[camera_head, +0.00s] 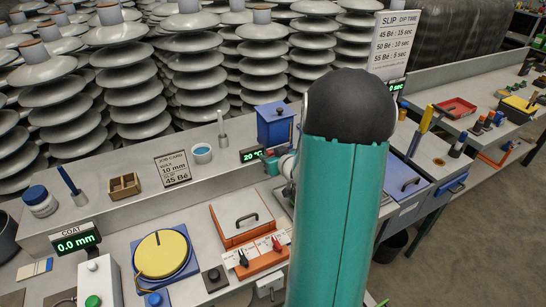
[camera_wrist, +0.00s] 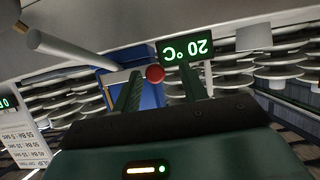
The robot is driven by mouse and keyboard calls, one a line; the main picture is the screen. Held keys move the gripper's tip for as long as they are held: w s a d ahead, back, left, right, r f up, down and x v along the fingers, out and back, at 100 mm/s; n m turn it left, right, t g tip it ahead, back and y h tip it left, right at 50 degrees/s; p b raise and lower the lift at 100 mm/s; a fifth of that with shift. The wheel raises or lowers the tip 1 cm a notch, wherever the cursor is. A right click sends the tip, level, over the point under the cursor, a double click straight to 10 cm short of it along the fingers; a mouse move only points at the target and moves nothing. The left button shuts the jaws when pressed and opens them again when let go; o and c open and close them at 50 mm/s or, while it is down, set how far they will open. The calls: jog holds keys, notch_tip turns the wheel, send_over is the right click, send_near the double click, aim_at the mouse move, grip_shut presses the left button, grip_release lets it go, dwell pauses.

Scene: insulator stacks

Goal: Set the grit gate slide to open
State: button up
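A blue hopper-like box (camera_head: 275,125) stands on the raised shelf in the head view. It also shows in the wrist view as a blue body (camera_wrist: 150,92) with a grey panel. A red ball knob (camera_wrist: 155,74) shows in front of it, probably on the grit gate slide; the slide itself cannot be made out clearly. My gripper (camera_wrist: 159,71) is open, its two dark green fingers apart on either side of the knob, with a gap visible on both sides. I cannot tell the knob's depth between the fingertips. In the head view my arm hides much of this area.
A green 20 °C display (camera_wrist: 186,49) is close by the right finger in the wrist view. A pale rod (camera_wrist: 75,50) is at upper left. In the head view, an orange-sided box (camera_head: 240,218), a yellow disc (camera_head: 161,253) and a job card (camera_head: 173,169) stand left of my arm.

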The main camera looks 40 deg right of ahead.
jog(key=v, duration=1.4)
jog(key=shift+f, duration=0.1)
